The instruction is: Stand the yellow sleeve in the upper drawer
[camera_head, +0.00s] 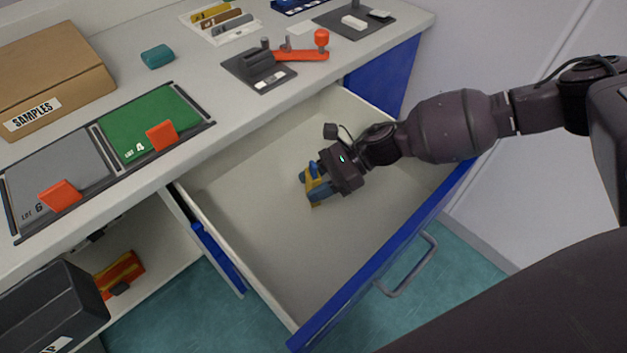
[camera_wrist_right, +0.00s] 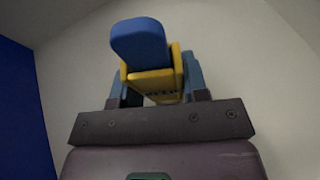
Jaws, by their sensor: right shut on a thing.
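The yellow sleeve (camera_head: 315,192) is between the fingers of my right gripper (camera_head: 312,188), inside the open upper drawer (camera_head: 262,228). A blue part shows at the sleeve's upper end. In the right wrist view the yellow sleeve (camera_wrist_right: 155,84) sits between the blue-grey fingers of my right gripper (camera_wrist_right: 153,88), with a blue rounded piece (camera_wrist_right: 140,40) in front of it. The gripper is shut on the sleeve. I cannot tell whether the sleeve touches the drawer floor. My left gripper is not in view.
The rest of the drawer is empty. Its blue front (camera_head: 385,255) and pale walls surround the gripper. The worktop above holds a cardboard box (camera_head: 50,75), a green mat (camera_head: 150,122), a teal block (camera_head: 157,56) and a red-handled device (camera_head: 300,54). A black bin (camera_head: 50,310) stands lower left.

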